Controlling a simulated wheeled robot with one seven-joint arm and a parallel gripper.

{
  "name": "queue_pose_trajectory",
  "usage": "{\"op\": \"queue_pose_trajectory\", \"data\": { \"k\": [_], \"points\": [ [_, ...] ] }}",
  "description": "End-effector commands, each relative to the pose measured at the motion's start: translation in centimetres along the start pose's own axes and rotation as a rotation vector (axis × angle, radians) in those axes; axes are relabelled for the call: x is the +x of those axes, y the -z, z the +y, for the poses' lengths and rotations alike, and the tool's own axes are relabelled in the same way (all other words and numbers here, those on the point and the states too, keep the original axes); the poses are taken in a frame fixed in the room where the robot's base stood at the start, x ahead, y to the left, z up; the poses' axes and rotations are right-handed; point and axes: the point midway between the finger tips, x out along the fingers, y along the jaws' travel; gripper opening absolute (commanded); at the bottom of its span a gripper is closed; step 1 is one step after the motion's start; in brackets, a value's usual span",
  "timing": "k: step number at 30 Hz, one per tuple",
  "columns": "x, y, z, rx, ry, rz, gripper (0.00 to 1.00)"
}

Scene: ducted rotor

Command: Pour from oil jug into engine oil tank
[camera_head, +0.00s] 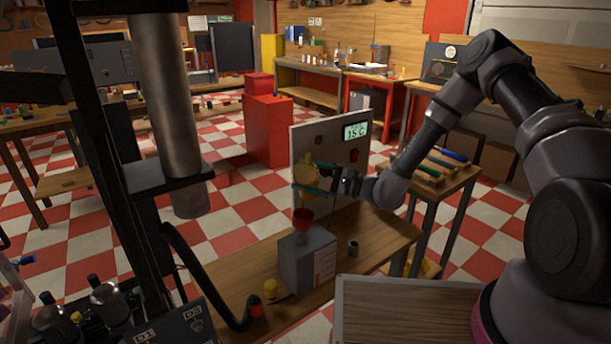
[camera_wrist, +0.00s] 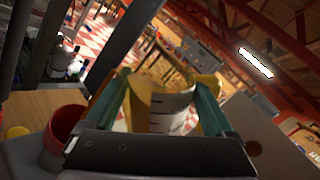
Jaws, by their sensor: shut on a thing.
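The yellow oil jug (camera_head: 307,172) is held in the air above and slightly behind the grey engine oil tank (camera_head: 308,262) in the head view. A red funnel (camera_head: 303,219) stands on top of the tank. My gripper (camera_head: 313,190) is shut on the jug, with its green fingers on either side. In the wrist view the jug (camera_wrist: 140,100) sits between the fingers and shows a pale, marked strip. The funnel (camera_wrist: 65,128) is at the lower left there, apart from the jug. The jug's tilt and any oil flow cannot be told.
The tank stands on a wooden bench (camera_head: 228,270). An upright panel with a display (camera_head: 355,131) stands behind the jug.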

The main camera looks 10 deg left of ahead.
Motion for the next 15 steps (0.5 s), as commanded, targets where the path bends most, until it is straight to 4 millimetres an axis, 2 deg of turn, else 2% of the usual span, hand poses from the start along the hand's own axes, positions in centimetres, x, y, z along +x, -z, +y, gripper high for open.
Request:
{"op": "queue_pose_trajectory", "data": {
  "k": [15],
  "points": [
    [0.00, 0.14, 0.12, -0.027, 0.001, -0.005, 0.00]
  ]
}}
